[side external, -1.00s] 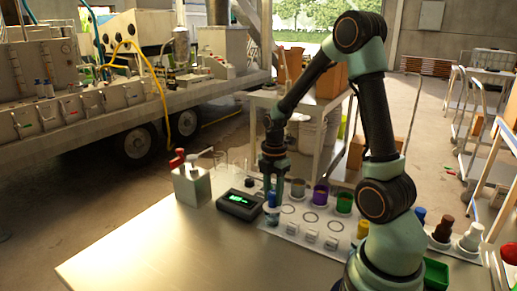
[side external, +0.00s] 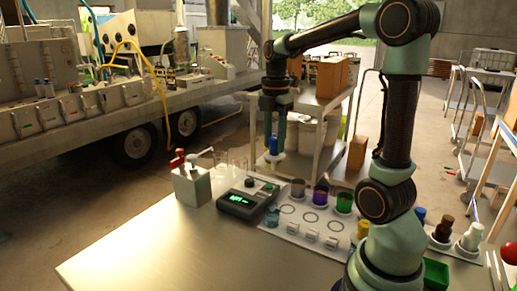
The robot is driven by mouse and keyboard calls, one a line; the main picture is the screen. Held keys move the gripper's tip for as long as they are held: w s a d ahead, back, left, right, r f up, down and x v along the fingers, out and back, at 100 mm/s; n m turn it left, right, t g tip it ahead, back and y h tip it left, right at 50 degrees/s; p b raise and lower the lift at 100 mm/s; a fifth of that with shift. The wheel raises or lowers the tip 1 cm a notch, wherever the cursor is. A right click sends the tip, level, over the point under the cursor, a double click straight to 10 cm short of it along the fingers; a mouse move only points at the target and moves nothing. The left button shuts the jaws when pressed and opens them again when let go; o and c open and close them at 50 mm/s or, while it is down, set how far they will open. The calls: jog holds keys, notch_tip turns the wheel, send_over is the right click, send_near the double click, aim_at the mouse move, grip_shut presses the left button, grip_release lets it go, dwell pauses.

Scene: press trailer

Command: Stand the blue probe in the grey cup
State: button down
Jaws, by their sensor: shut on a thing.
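The blue probe (side external: 273,146) is held upright by my gripper (side external: 274,136), well above the table; a pale lower part shows under its blue body. My gripper is shut on it and points down. The grey cup (side external: 298,187) stands on the table at the back left of the white board, below and to the right of the probe in the side view. Its opening faces up; I cannot make out its inside.
A purple cup (side external: 320,195) and a green cup (side external: 344,203) stand right of the grey cup. A teal glass cup (side external: 272,217) stands in front of it, beside a meter (side external: 243,203). A red-handled box (side external: 191,184) stands left. The front table is clear.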

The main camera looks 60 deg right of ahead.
notch_tip(320, 180, up, 2)
jog(key=shift+r, duration=0.25)
jog(key=shift+d+r, duration=0.15)
jog(key=shift+r, duration=0.05)
jog(key=d+f+m, duration=0.4)
jog(key=d+f, duration=1.2)
jog(key=f, duration=0.2)
jog(key=shift+s+m, duration=0.3)
jog(key=shift+s, duration=0.1)
jog(key=shift+f, duration=0.75)
dwell(0.3)
jog(key=c, duration=0.8)
grip_release()
